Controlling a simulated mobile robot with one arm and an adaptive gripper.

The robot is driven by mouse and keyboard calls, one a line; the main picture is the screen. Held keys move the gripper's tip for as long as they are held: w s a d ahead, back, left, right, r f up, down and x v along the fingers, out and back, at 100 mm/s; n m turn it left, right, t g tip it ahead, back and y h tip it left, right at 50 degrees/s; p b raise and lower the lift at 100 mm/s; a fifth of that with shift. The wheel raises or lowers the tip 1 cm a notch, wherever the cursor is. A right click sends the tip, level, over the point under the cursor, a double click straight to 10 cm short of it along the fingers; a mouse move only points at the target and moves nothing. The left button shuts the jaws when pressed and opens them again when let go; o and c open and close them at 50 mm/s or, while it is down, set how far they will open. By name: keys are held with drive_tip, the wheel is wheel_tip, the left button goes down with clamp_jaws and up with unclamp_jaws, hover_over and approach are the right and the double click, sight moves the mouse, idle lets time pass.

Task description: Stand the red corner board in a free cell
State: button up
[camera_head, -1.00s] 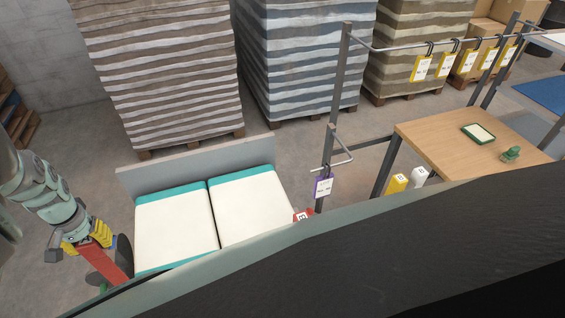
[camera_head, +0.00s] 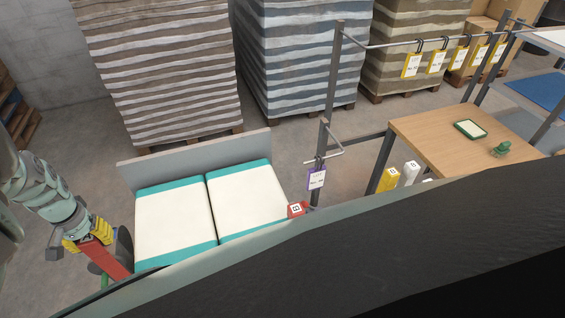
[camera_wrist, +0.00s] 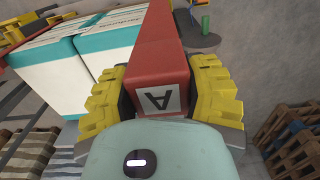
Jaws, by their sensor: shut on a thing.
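A long red corner board (camera_head: 101,255) is held in my gripper (camera_head: 80,241) at the lower left of the head view. In the wrist view the red board (camera_wrist: 160,48) runs away from the camera between the two yellow fingers of my gripper (camera_wrist: 162,80), which are shut on it. Its near end bears a white label with a letter A. Another red piece with a marked white label (camera_head: 296,210) shows at the right of the white sacks; its lower part is hidden. I cannot make out any free cell; a dark surface hides the lower area.
Two white and teal sacks (camera_head: 175,222) lie side by side before a grey panel (camera_head: 194,156). A yellow piece (camera_head: 388,180) and a white piece (camera_head: 411,173) stand by the wooden table (camera_head: 455,130). Wrapped pallet stacks line the back.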

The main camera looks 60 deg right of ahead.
sight(89, 255)
drive_tip(key=s+p, duration=0.1)
drive_tip(key=s+a+p, duration=0.2)
drive_tip(key=shift+s+a+r, duration=0.1)
drive_tip(key=shift+a+r, duration=0.15)
drive_tip(key=s+a+p, duration=0.6)
drive_tip(key=s+a, duration=0.3)
drive_tip(key=s, duration=0.3)
drive_tip(key=shift+s+f+p, duration=0.2)
drive_tip(key=shift+f+p, duration=0.05)
drive_tip(key=shift+p, duration=0.15)
drive_tip(key=shift+d, duration=0.1)
